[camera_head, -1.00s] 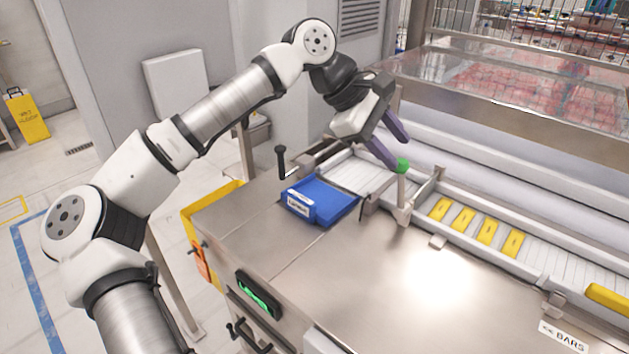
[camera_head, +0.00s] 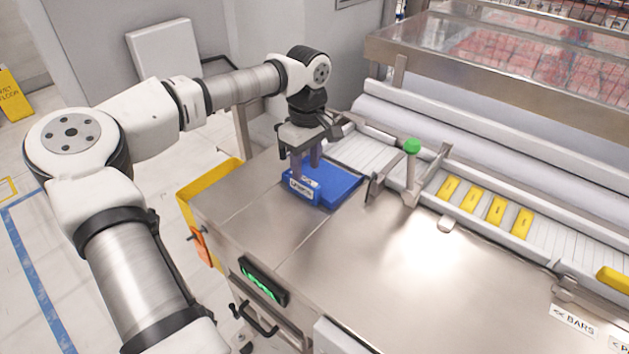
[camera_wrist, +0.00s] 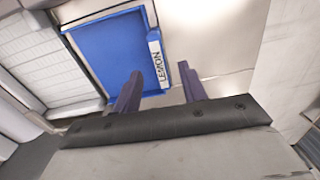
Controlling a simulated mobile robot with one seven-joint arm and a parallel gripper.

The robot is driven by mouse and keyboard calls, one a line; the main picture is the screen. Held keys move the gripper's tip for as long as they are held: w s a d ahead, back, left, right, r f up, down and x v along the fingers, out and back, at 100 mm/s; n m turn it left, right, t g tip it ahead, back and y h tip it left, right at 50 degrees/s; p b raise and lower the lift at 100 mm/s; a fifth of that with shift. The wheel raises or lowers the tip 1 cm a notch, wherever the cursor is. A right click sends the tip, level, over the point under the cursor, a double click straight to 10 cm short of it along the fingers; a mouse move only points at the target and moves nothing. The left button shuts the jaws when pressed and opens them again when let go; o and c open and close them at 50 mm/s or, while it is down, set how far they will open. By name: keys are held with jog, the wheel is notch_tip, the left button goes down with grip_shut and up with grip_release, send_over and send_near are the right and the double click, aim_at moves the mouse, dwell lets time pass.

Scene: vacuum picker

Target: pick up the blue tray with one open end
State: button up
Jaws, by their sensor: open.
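The blue tray (camera_head: 342,188) lies flat on the steel worktop beside the conveyor lane. My gripper (camera_head: 306,170) is open and empty, pointing down over the labelled end. In the wrist view my gripper's fingers (camera_wrist: 160,72) appear one on each side of the labelled wall, the left over the tray floor and the right outside. I cannot tell how far the tips are above the tray, or whether they touch.
A post with a green knob (camera_head: 412,147) stands right of the tray. Behind it runs the conveyor lane (camera_head: 365,150) with several yellow bars (camera_head: 472,195) farther right. The steel worktop (camera_head: 390,265) in front is clear. A yellow bin edge (camera_head: 195,192) is at the left.

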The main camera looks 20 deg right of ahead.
aim_at(304, 178)
jog(key=shift+w+a+f+p, duration=0.1)
jog(key=shift+f+p, duration=0.4)
jog(key=shift+f, duration=0.85)
jog(key=shift+w+a+f+p, duration=0.1)
jog(key=shift+f+p, duration=0.4)
jog(key=shift+f, duration=0.85)
grip_shut()
notch_tip(304, 178, up, 20)
jog(key=b, duration=0.3)
